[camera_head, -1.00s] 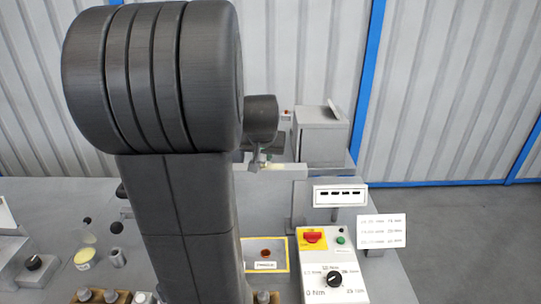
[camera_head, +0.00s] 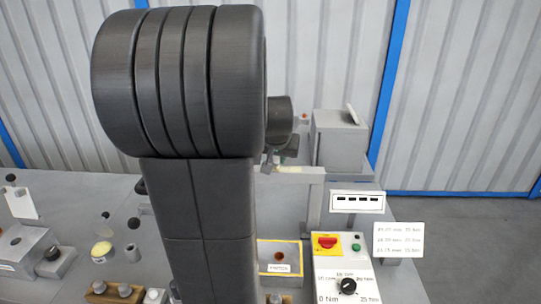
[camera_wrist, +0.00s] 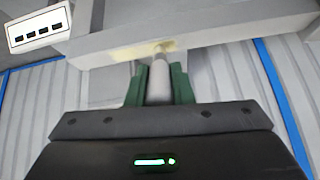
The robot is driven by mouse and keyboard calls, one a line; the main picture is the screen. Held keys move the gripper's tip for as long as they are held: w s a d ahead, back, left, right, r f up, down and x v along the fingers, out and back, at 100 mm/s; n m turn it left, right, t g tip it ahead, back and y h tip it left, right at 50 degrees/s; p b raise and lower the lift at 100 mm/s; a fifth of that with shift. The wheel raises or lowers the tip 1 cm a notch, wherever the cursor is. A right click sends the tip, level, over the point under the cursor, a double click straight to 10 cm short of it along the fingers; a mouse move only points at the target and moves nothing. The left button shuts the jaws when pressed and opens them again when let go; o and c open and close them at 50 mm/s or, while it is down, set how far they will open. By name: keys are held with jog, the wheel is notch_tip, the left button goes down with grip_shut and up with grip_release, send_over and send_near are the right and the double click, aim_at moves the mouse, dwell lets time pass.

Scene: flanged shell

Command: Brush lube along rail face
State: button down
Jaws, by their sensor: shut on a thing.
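In the wrist view, my gripper (camera_wrist: 154,72) has green fingers shut on a pale, rounded brush handle (camera_wrist: 159,85). The brush points up at a long light-grey rail (camera_wrist: 215,28). A yellowish smear (camera_wrist: 148,50) lies on the rail face at the brush's tip. The tip seems to touch the rail, but the exact contact is hard to see. In the head view, the rail (camera_head: 312,180) shows behind my arm with a pale yellow patch. My gripper (camera_head: 277,155) is small there and partly hidden by my arm.
A grey box (camera_head: 340,142) stands behind the rail. A display (camera_head: 357,202), a control box with a dial (camera_head: 345,270) and a white card (camera_head: 398,239) are at the right. A yellow-edged tray (camera_head: 299,259) is in front. Several small parts and a yellow-topped pot (camera_head: 101,250) stand left.

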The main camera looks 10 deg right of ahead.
jog(key=s+d, duration=0.2)
jog(key=d, duration=0.5)
jog(key=shift+d, duration=0.15)
dwell(0.6)
jog(key=shift+s+p, duration=0.1)
jog(key=shift+p, duration=0.2)
notch_tip(320, 180, up, 6)
jog(key=p, duration=0.4)
notch_tip(320, 180, up, 3)
jog(key=shift+f+p, duration=0.1)
jog(key=shift+p, duration=1)
